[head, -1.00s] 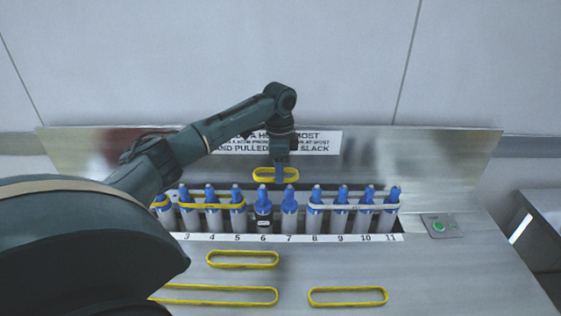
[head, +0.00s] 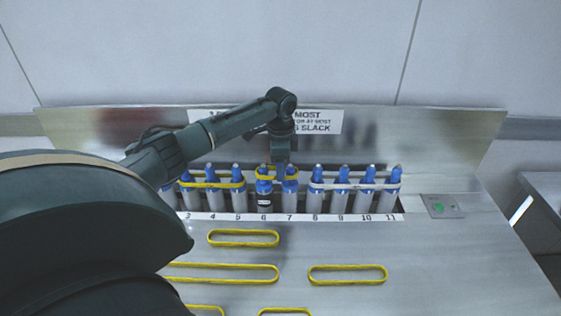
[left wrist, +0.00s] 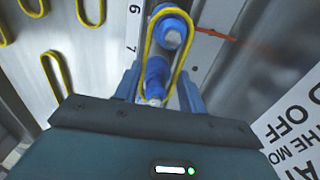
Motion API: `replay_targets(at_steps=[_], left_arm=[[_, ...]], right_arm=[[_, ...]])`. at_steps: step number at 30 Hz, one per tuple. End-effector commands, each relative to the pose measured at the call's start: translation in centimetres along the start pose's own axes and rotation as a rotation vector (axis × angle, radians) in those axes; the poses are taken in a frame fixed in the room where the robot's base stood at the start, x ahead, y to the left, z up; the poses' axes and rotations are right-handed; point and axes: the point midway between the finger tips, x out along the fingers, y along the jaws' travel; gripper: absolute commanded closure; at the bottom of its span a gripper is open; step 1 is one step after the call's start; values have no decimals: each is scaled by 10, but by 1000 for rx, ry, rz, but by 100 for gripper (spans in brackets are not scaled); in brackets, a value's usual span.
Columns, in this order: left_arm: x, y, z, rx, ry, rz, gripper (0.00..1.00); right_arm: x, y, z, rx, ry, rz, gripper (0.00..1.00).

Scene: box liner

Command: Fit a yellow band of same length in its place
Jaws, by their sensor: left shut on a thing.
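My left gripper (head: 281,164) is shut on a short yellow band (left wrist: 178,70), pointing down over the row of blue-topped bottles. The band also shows in the head view (head: 277,179), looped around the blue tops of bottle 6 (head: 264,187) and bottle 7 (head: 290,189). In the left wrist view both tops lie inside the loop, and the fingers (left wrist: 158,90) flank it. Whether the band is fully seated cannot be told. My right gripper is not in view.
Another yellow band (head: 212,185) spans bottles 3 to 5. A white band (head: 352,186) spans bottles 8 to 11. A green button (head: 439,207) is at right.

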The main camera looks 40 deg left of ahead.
Motion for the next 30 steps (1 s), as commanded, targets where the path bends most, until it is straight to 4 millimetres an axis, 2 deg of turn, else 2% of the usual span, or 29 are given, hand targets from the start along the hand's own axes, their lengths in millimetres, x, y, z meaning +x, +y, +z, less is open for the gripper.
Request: replay_targets(at_steps=[14, 15, 24, 30], left_arm=[[6, 0, 0, 0, 0, 0, 81], [6, 0, 0, 0, 0, 0, 58], [6, 0, 0, 0, 0, 0, 34], [6, 0, 0, 0, 0, 0, 34]], right_arm=[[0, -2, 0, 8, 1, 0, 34], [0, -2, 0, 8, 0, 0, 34], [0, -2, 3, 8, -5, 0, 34], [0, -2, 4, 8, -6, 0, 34]])
